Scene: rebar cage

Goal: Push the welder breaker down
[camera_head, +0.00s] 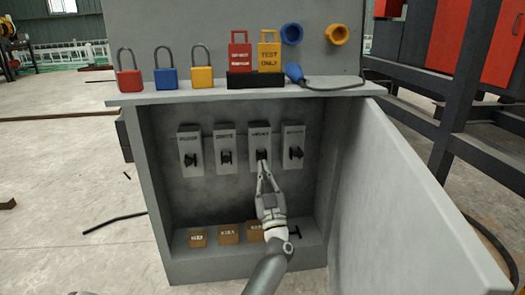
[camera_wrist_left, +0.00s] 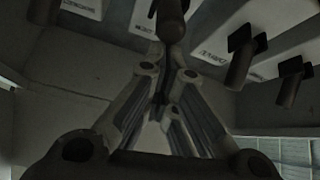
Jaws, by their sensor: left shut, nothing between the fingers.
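Four breakers hang in a row on the back wall of the open grey cabinet. Their labels are too small to read surely, so I cannot tell for certain which is the welder breaker. My left gripper (camera_head: 263,168) is shut and empty, its fingertips at the black lever of the third breaker from the left (camera_head: 259,139). In the left wrist view the closed fingertips (camera_wrist_left: 164,62) sit just below a dark lever (camera_wrist_left: 172,20). I cannot tell whether they touch. My right gripper is not in view.
The cabinet door (camera_head: 405,205) stands open at the right. Small brown tagged blocks (camera_head: 228,233) lie on the cabinet floor. Red, blue and yellow padlocks (camera_head: 166,75) and a black holder (camera_head: 255,79) with red and yellow tags stand on the ledge above.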

